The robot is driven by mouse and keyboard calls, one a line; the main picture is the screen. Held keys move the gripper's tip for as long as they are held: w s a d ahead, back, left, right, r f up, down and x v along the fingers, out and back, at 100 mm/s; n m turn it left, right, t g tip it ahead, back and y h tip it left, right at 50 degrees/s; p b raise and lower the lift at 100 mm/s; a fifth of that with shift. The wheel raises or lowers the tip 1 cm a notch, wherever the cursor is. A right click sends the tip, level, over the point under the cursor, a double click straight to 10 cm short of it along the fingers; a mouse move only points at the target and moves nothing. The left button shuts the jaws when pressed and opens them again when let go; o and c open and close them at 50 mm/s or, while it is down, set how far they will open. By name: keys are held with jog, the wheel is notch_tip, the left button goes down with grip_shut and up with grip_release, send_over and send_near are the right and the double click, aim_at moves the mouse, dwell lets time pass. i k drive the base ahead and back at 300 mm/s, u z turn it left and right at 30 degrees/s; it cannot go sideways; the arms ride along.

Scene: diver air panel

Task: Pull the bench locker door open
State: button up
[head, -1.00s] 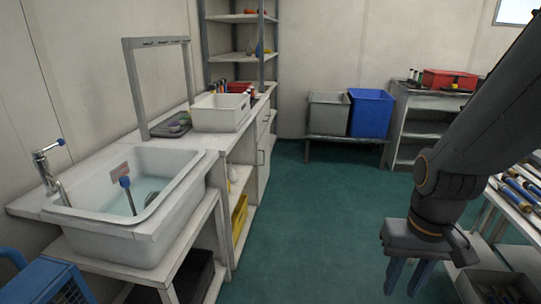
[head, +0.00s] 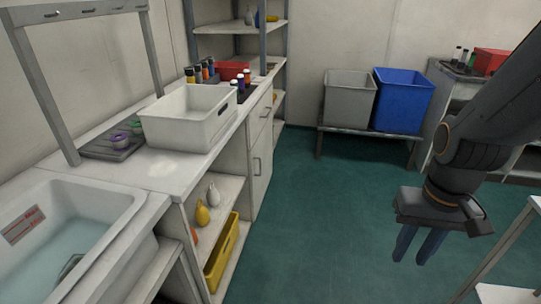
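The bench locker door (head: 261,176) is a white panel at the far end of the left bench, with a dark bar handle (head: 257,166) on it. It looks shut. A drawer front (head: 261,115) with its own handle sits above it. My gripper (head: 417,252) hangs at the right over the green floor, its two blue fingers pointing down. The fingers are apart with nothing between them. The gripper is well to the right of the locker door and does not touch it.
The bench has a sink (head: 75,235), a white bin (head: 188,117) and open shelves with a yellow crate (head: 221,257). A grey bin (head: 349,98) and a blue bin (head: 403,100) stand on a low stand at the back. A table (head: 520,250) is at right. The middle floor is clear.

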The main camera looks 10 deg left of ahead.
aim_at(260, 156)
jog(key=i, duration=1.35)
jog(key=u, duration=0.65)
